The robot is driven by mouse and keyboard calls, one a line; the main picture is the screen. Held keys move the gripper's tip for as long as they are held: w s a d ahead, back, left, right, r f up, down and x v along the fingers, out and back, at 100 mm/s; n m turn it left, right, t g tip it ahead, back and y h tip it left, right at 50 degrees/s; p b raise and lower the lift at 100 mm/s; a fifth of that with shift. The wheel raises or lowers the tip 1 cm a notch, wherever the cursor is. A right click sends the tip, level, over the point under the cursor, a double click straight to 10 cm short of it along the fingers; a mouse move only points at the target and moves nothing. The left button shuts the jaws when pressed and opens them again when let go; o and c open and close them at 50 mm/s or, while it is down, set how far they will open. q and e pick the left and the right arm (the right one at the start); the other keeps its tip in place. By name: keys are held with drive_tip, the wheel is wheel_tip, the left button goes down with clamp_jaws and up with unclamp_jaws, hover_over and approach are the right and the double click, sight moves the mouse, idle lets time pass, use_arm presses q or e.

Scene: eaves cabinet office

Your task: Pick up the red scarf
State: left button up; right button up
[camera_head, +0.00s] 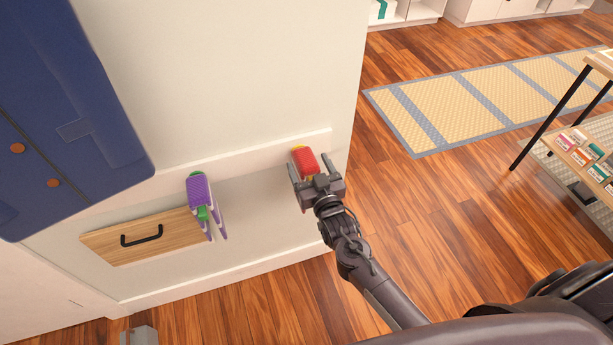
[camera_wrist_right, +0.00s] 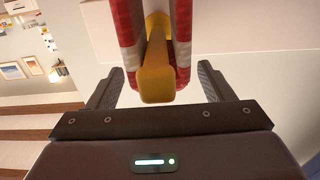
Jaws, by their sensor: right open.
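The red scarf (camera_head: 306,163) hangs over a yellow peg on the pale panel in the head view. In the right wrist view the scarf (camera_wrist_right: 183,45) shows red and white bands, hanging down on both sides of the yellow peg (camera_wrist_right: 157,75). My right gripper (camera_head: 317,182) is open right at the scarf. In the wrist view its two fingers (camera_wrist_right: 160,88) stand apart, one on each side of the peg and scarf, with gaps visible. The scarf's lower part is partly hidden by the gripper in the head view. My left gripper is not in view.
A purple scarf (camera_head: 200,190) hangs on a green peg to the left. Beside it is a wooden drawer front (camera_head: 140,238) with a black handle. A blue coat (camera_head: 70,110) hangs at upper left. A shelf rack (camera_head: 585,150) stands right; wood floor (camera_head: 420,215) lies between.

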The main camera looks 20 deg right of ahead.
drive_tip(key=shift+w, duration=0.3)
drive_tip(key=c, duration=1.4)
drive_tip(key=shift+r, duration=0.15)
